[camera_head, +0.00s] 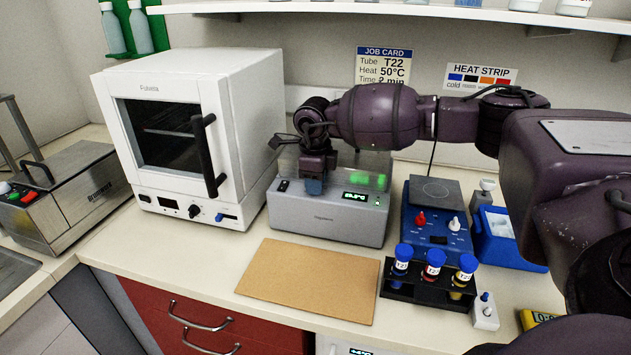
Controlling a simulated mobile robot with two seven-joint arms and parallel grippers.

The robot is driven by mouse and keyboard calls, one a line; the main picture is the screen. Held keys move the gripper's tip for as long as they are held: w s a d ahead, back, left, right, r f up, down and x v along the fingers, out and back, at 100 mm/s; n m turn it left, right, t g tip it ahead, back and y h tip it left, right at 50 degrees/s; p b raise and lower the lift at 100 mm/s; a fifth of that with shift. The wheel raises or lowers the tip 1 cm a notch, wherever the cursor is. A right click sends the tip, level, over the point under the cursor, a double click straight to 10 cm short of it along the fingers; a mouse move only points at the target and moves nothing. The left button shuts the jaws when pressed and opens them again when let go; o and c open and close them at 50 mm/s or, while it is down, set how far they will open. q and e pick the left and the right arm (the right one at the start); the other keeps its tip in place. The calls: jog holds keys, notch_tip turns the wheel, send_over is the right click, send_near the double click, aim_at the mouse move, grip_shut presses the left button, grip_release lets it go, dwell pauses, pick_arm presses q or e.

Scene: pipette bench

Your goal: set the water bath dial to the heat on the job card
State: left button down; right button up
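The grey box with a clear cover and a small lit display, which I take to be the water bath (325,222), stands at the middle of the bench. Its display (355,197) is too small to read surely. My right gripper (313,188) points down at the left part of its front top edge. The gripper hides the spot beneath it, and no dial shows clearly there. I cannot tell whether its fingers are open or shut. The job card (383,66) on the wall reads Tube T22, Heat 50°C; its time line is partly covered by my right arm. My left gripper is not in view.
A white oven (215,105) stands left of the bath. A blue stirrer-like device (434,235) and a rack of capped tubes (432,290) stand to the right. A bare brown board (308,280) lies in front. A steel device (65,195) is far left.

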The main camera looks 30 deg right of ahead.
jog(key=shift+c, duration=1)
jog(key=shift+m, duration=0.3)
jog(key=m+p, duration=0.1)
jog(key=m, duration=0.2)
jog(key=shift+a+m, duration=0.1)
jog(key=shift+m, duration=0.2)
jog(key=m+p, duration=0.1)
jog(key=m, duration=0.2)
jog(key=shift+m+g, duration=0.3)
jog(key=m+p, duration=0.1)
jog(key=m, duration=0.2)
jog(key=shift+w+m, duration=0.1)
jog(key=shift+m, duration=0.3)
jog(key=m+p, duration=0.1)
jog(key=m, duration=0.5)
jog(key=shift+r+g+p, duration=0.1)
jog(key=shift+g+p, duration=0.2)
jog(key=shift+p, duration=0.05)
jog(key=m, duration=0.3)
jog(key=shift+p, duration=0.4)
jog(key=shift+w+m, duration=0.1)
jog(key=shift+m, duration=1.2)
jog(key=shift+p, duration=0.3)
